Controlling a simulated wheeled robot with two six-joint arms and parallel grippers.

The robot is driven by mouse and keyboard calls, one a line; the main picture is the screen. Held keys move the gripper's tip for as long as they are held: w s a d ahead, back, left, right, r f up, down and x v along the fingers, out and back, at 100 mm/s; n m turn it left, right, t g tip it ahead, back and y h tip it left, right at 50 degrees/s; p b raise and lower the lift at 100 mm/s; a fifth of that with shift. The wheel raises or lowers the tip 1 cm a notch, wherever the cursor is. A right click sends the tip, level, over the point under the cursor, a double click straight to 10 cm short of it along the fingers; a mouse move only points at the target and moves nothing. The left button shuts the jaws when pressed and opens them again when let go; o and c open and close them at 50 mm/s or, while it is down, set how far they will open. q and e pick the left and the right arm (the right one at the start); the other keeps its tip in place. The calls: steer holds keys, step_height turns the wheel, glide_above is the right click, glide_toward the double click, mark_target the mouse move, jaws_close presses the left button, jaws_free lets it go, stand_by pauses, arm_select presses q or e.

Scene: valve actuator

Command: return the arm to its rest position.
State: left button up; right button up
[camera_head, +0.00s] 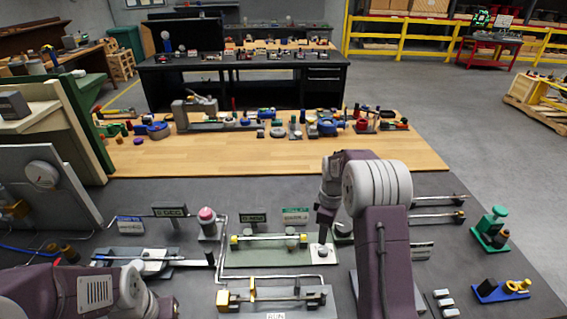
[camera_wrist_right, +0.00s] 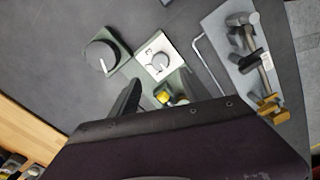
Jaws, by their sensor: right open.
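My right arm (camera_head: 383,235) reaches in from the bottom right and bends down over the bench. Its right gripper (camera_wrist_right: 158,92) is open in the wrist view, with nothing visible between its fingers. It hangs above the green valve plate (camera_head: 265,256), near the white plate with a grey knob (camera_head: 322,254). This white knob plate (camera_wrist_right: 157,60) lies just ahead of the fingers in the wrist view, beside a round dark knob (camera_wrist_right: 100,55). My left arm (camera_head: 90,297) lies low at the bottom left. The left gripper does not show.
A grey plate with a brass-ended valve (camera_head: 270,297) lies in front, and a thin pipe runs around the green plate. A pink-topped part (camera_head: 207,217) and small signs stand behind. A green fixture (camera_head: 490,230) and a blue tray (camera_head: 502,291) sit at the right.

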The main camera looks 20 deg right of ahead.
steer(key=s+a+r+n+t, duration=0.1)
steer(key=s+a+r, duration=0.3)
steer(key=a+r, duration=0.25)
steer(key=s+a+f+m, duration=0.2)
steer(key=s+m, duration=0.3)
steer(key=s, duration=0.2)
steer(key=s+a+f+m, duration=0.2)
steer(key=s+m, duration=0.4)
steer(key=s, duration=0.1)
steer(key=shift+s+a+f, duration=0.25)
steer(key=shift+s, duration=0.1)
steer(key=shift+s, duration=0.1)
